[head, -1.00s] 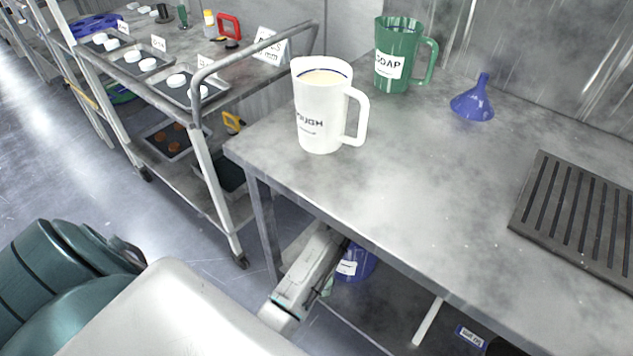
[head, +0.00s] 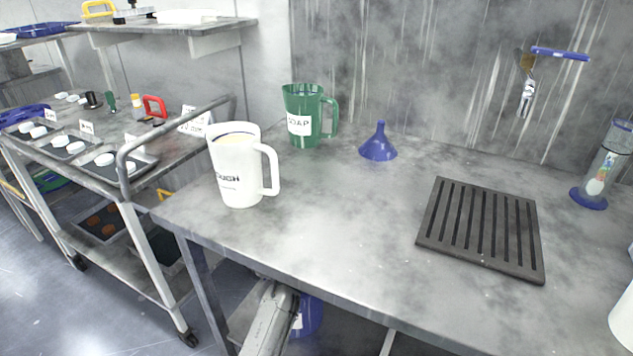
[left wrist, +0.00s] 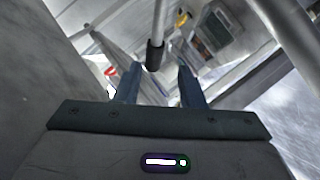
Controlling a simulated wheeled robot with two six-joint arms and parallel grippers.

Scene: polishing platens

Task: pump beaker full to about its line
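A white beaker-like jug (head: 238,172) with a handle and lettering ending in "OUGH" stands upright at the table's left end. Pale contents and a dark line show inside near its rim; I cannot tell the exact level against the line. A green jug (head: 303,115) labelled "SOAP" stands behind it. No pump is clearly visible. In the head view only a grey arm link shows below the table's front edge. My right gripper is not in view.
A blue funnel (head: 378,145), a dark slotted rack (head: 482,228) and a clear cylinder on a blue base (head: 606,165) stand on the table (head: 335,225). A white object (head: 623,318) is cut off at right. A trolley (head: 128,165) with trays adjoins at left.

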